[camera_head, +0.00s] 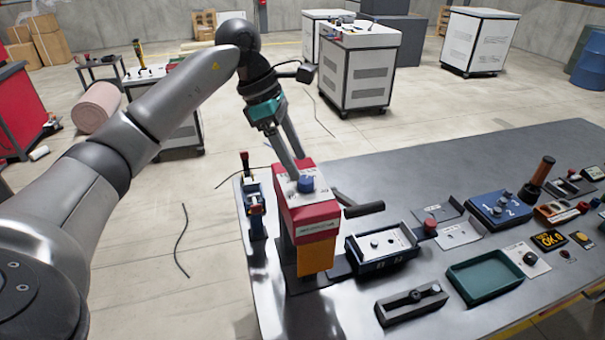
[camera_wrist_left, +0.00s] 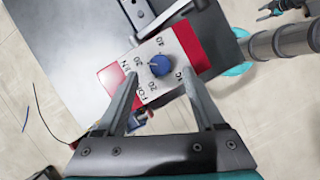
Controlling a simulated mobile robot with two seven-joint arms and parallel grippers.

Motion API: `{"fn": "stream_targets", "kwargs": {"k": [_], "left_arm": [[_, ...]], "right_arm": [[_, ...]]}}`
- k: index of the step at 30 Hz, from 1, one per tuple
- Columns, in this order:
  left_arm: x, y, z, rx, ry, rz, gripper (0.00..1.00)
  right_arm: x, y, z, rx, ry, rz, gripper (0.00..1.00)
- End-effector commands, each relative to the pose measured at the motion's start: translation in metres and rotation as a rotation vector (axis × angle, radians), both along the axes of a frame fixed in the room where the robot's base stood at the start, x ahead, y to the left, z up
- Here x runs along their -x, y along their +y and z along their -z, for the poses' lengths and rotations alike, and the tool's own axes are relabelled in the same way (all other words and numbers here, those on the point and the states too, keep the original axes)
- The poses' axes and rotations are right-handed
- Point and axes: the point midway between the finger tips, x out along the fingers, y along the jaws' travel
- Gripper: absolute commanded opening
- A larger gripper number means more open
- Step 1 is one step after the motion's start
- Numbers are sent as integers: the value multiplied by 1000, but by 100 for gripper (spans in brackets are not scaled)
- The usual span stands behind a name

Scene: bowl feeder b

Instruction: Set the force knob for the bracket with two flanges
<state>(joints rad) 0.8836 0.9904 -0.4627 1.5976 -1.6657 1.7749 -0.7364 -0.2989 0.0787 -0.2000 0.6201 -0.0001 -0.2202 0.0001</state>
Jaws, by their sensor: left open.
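The force knob is a blue round knob (camera_head: 306,184) on top of the red press head (camera_head: 310,208), and it shows in the left wrist view (camera_wrist_left: 160,65) on a white dial plate (camera_wrist_left: 165,88) marked 10, 20, 30 and 40. I cannot make out the knob's pointer. My left gripper (camera_head: 299,163) is open and empty above the press head. In the left wrist view its fingers (camera_wrist_left: 162,84) stand apart, to either side below the knob. A teal-and-dark part at the wrist view's top right looks like my right gripper (camera_wrist_left: 284,6).
A dark lever (camera_head: 362,209) sticks out right of the press. A blue tray (camera_head: 384,262) with pale contents and an empty green tray (camera_head: 487,275) lie on the grey table (camera_head: 400,175). The table's back is clear.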

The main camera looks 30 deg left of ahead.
Motion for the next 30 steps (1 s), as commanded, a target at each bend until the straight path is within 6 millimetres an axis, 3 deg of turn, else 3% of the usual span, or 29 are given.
{"fn": "stream_targets", "kwargs": {"k": [7,19,30], "left_arm": [[-5,-12,32,1,0,0,70],[-7,-15,38,1,0,0,70],[-7,-15,38,1,0,0,29]], "right_arm": [[1,0,0,0,1,0,58],[1,0,0,0,2,0,58],[1,0,0,0,2,0,58]]}}
